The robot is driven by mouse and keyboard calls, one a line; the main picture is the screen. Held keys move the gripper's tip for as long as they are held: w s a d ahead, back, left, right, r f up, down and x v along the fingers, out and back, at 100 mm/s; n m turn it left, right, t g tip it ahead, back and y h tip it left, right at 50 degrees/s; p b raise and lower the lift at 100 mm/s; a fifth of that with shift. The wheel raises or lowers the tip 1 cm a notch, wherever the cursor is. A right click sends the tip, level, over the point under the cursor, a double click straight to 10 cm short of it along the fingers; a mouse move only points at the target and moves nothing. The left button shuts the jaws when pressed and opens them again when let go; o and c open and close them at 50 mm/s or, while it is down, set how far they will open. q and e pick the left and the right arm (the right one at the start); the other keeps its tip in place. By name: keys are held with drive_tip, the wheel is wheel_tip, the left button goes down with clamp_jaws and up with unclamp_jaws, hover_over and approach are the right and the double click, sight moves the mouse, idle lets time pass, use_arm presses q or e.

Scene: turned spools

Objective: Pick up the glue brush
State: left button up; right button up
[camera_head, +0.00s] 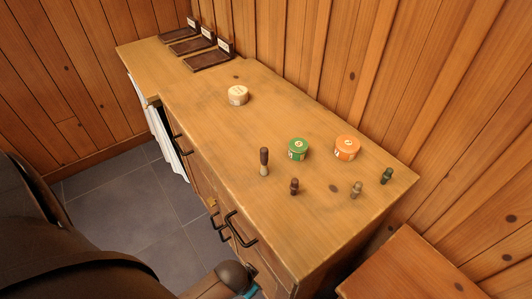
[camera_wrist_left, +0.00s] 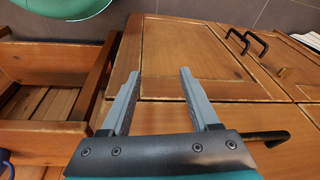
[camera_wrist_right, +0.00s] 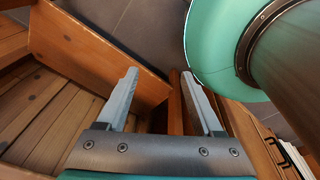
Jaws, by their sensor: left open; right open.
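The glue brush appears to be the upright piece with a dark brown top and a pale lower end (camera_head: 264,161), standing on the wooden bench top (camera_head: 205,115) near its front edge. Nothing touches it. My left gripper (camera_wrist_left: 160,76) is open and empty in the left wrist view, in front of the cabinet doors. My right gripper (camera_wrist_right: 160,74) is open and empty in the right wrist view, beside wooden boards. Neither gripper's fingers show in the head view, and neither wrist view shows the brush.
A green tin (camera_head: 298,150), an orange tin (camera_head: 346,148) and a cream tin (camera_head: 238,95) stand on the bench. Small turned spools stand nearby: reddish-brown (camera_head: 294,187), tan (camera_head: 356,190), dark green (camera_head: 386,176). Dark labelled trays (camera_head: 208,60) lie at the far end. Plank walls close the back.

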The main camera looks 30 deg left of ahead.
use_arm(q)
wheel_tip(320, 180, up, 18)
drive_tip(key=w+d+p, duration=0.1)
drive_tip(key=d+p, duration=0.1)
drive_tip(key=p, duration=0.3)
wheel_tip(320, 180, up, 18)
drive_tip(key=r+n+t+y+p, duration=0.1)
drive_tip(key=n+p, duration=0.3)
drive_tip(key=n, duration=0.2)
hover_over(264, 149)
drive_tip(key=s+d, duration=0.1)
drive_tip(key=s, duration=0.3)
drive_tip(key=b+x, duration=0.2)
drive_tip(key=x, duration=0.8)
drive_tip(key=shift+w, duration=0.1)
drive_tip(key=shift+b+x, duration=0.7)
drive_tip(key=shift+x, duration=1.9)
use_arm(e)
drive_tip(key=s+a+r, duration=0.2)
drive_tip(key=s+r, duration=0.2)
drive_tip(key=r, duration=0.2)
drive_tip(key=shift+s+r+g, duration=0.15)
drive_tip(key=shift+r+g, duration=0.1)
drive_tip(key=shift+g, duration=0.15)
use_arm(q)
drive_tip(key=shift+c, duration=0.2)
use_arm(e)
drive_tip(key=shift+a, duration=0.15)
use_arm(q)
clamp_jaws()
